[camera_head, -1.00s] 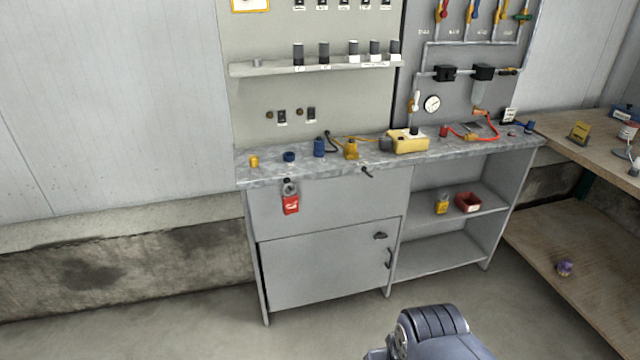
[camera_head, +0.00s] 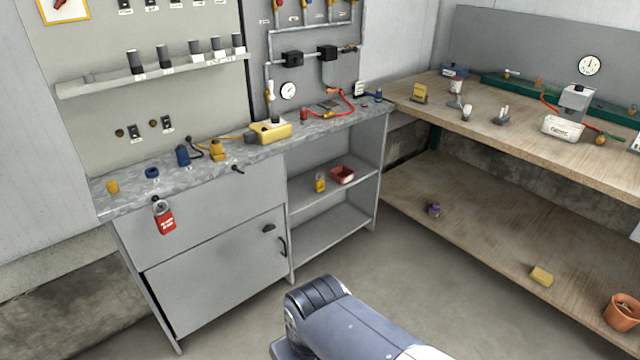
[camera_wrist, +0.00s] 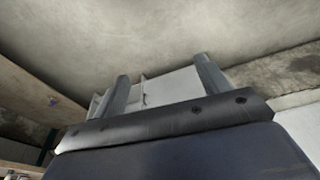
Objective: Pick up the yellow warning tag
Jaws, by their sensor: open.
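A yellow card-like piece with dark marks (camera_head: 419,93) stands on the wooden bench near its left back corner in the head view. A small yellow piece with a pale patch (camera_head: 320,182) is on the grey cabinet's upper open shelf. I cannot tell for sure which is the warning tag. My gripper (camera_wrist: 161,68) shows in the wrist view, its two fingers apart with nothing between them. It is well away from both yellow pieces. In the head view only my arm shows at the bottom, and the fingers are hidden.
The grey cabinet (camera_head: 215,278) has small parts along its top and a red tag (camera_head: 166,220) hanging at its front. A red bin (camera_head: 342,174) sits beside the yellow shelf piece. The wooden bench (camera_head: 490,135) holds several items. Bare floor lies before both.

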